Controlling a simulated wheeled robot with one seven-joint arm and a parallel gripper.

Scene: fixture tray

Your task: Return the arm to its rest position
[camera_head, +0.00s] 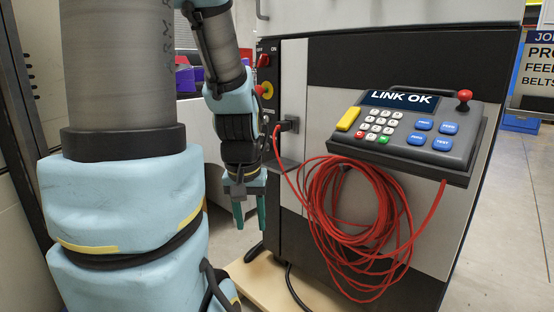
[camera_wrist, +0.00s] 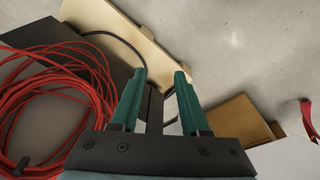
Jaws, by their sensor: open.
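My gripper (camera_head: 249,211) hangs from my arm with its green fingers pointing down, in front of the left side of the grey and black machine cabinet (camera_head: 320,133). In the wrist view my gripper (camera_wrist: 160,95) shows its two fingers apart with nothing between them. The fingers are over the floor and the cabinet's lower edge. A black connector (camera_head: 288,125) with a red cable sits at the cabinet's port, just right of my wrist. My gripper is apart from the connector.
A coiled red cable (camera_head: 355,215) hangs below the control panel (camera_head: 410,130), whose screen reads "LINK OK". The coil also shows in the wrist view (camera_wrist: 60,80). A wooden board (camera_head: 262,285) lies at the cabinet's foot. Open floor (camera_head: 500,240) lies at the right.

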